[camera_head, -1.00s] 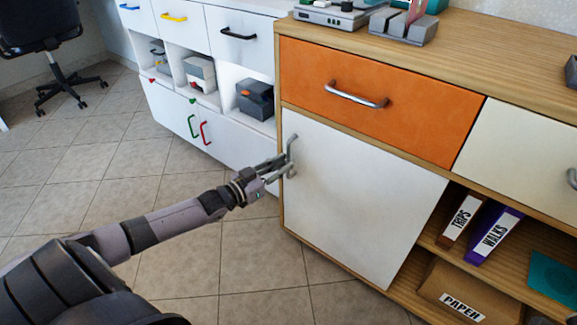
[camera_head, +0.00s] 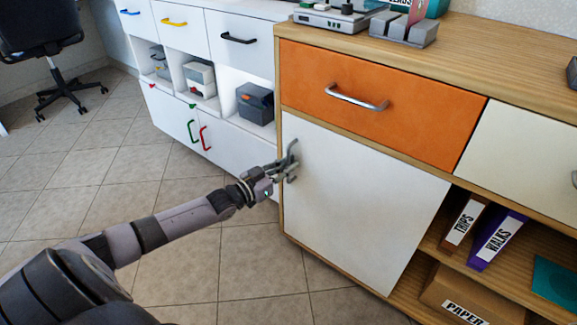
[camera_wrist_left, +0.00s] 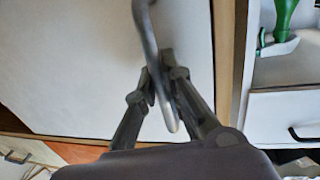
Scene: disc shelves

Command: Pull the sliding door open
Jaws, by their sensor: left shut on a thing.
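The white sliding door (camera_head: 350,205) covers the left part of the wooden cabinet, below an orange drawer. Its grey metal handle (camera_head: 292,150) stands upright near the door's left edge. My left gripper (camera_head: 284,171) is at the handle's lower part. In the left wrist view the fingers of my left gripper (camera_wrist_left: 160,85) are on either side of the handle bar (camera_wrist_left: 158,60), shut on it, with the white door (camera_wrist_left: 80,70) behind. The cabinet shelves right of the door are open to view. My right gripper is not in view.
The orange drawer (camera_head: 380,100) with its own handle is above the door. Binders (camera_head: 497,238) and a box labelled PAPER (camera_head: 462,296) stand on the open shelves at right. A white cabinet (camera_head: 240,142) stands to the left. The tiled floor in front is clear.

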